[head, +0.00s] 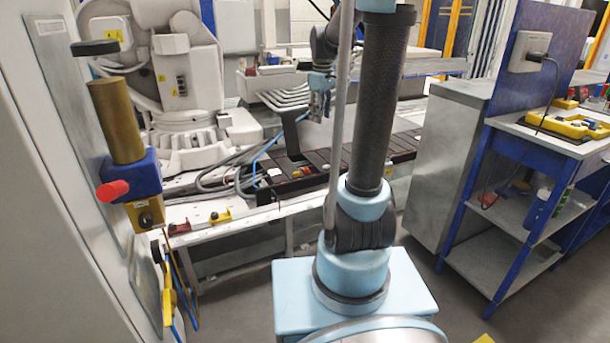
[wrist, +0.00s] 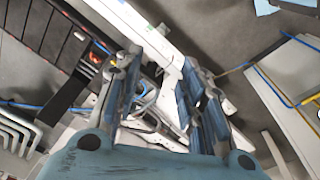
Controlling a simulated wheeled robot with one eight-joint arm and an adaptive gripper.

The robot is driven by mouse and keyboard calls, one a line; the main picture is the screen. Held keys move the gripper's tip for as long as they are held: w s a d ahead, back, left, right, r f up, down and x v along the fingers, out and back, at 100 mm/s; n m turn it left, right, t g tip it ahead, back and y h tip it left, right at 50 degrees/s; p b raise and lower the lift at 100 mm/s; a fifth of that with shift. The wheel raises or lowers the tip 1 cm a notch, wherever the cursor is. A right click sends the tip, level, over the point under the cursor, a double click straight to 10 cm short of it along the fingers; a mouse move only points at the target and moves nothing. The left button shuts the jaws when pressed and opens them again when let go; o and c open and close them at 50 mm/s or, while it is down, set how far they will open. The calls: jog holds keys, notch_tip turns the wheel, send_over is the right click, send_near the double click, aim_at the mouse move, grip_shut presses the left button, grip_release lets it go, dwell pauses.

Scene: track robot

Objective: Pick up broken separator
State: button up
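No part is plainly recognisable as the broken separator. A dark upright plate (head: 291,133) stands at the black slotted tray (head: 315,166) in the head view; I cannot tell whether it is the separator. My gripper (head: 320,98) hangs above the back of the tray, partly beside my dark arm link. In the wrist view, my gripper (wrist: 163,72) has its blue-padded fingers apart with nothing held between them. The tray's dark compartments (wrist: 40,40) lie to the left of the fingers there. White beams and cables show beyond and between the fingers.
Bent grey metal tubes (head: 288,98) stand behind the tray. A white robot arm (head: 185,75) stands at the back left. Blue and grey cables (head: 245,172) run beside the tray. A grey cabinet (head: 440,165) and blue workbench (head: 545,150) bound the right side.

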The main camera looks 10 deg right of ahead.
jog(key=w+f+n, duration=0.3)
jog(key=w, duration=1.1)
jog(key=n+g, duration=0.1)
jog(key=n, duration=0.8)
send_over(305, 171)
jog(key=w, duration=0.1)
notch_tip(305, 171, down, 26)
jog(key=f, duration=1.7)
jog(key=shift+d, duration=0.4)
jog(key=c, duration=0.8)
